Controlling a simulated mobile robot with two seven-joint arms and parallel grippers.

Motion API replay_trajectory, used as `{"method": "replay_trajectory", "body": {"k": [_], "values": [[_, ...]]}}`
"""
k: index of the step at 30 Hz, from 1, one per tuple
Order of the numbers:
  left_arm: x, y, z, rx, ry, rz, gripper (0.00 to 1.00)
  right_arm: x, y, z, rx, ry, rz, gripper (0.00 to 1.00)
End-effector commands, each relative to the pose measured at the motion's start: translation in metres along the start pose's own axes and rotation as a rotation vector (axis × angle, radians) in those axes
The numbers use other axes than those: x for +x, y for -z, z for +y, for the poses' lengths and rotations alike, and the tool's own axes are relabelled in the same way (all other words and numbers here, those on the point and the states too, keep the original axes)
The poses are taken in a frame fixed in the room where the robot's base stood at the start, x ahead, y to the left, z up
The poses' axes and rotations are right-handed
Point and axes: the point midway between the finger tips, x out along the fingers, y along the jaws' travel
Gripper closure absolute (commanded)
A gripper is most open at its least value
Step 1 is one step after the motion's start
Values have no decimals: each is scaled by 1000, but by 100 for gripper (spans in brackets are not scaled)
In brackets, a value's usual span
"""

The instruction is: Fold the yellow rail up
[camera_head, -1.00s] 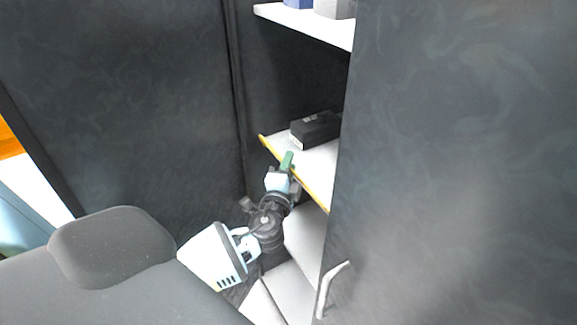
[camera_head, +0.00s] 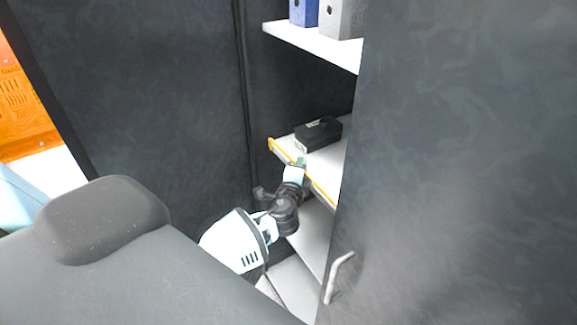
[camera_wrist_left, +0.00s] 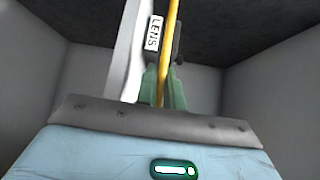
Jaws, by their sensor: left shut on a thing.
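The yellow rail (camera_head: 321,192) runs along the front edge of the middle shelf in the dark cabinet. In the left wrist view the rail (camera_wrist_left: 171,50) passes between the green fingers. My left gripper (camera_head: 301,160) is at the shelf's front edge, shut on the rail; its fingers also show in the left wrist view (camera_wrist_left: 161,88). In the head view the rail's far end stands slightly above the shelf front; the gripper hides part of its middle. My right gripper is not in view.
A black box (camera_head: 318,134) lies on the middle shelf (camera_head: 325,165), behind the rail. Blue and grey binders (camera_head: 342,18) stand on the upper shelf (camera_head: 310,42). A cabinet door with a handle (camera_head: 340,272) stands close on the right. An orange crate (camera_head: 25,105) is at far left.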

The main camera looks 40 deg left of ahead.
Motion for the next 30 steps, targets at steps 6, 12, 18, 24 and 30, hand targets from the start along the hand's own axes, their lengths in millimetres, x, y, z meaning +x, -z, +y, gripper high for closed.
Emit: {"method": "replay_trajectory", "body": {"k": [6, 12, 18, 24, 30], "values": [[4, 4, -5, 68, -64, 1, 100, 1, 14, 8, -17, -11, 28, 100], [4, 5, -2, 84, -81, 3, 100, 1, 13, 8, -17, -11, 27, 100], [4, 5, -1, 83, -80, 3, 100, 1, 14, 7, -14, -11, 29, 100], [4, 5, -1, 82, -80, 3, 69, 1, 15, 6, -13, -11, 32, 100], [4, 4, -1, 82, -80, 2, 69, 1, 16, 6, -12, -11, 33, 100]]}}
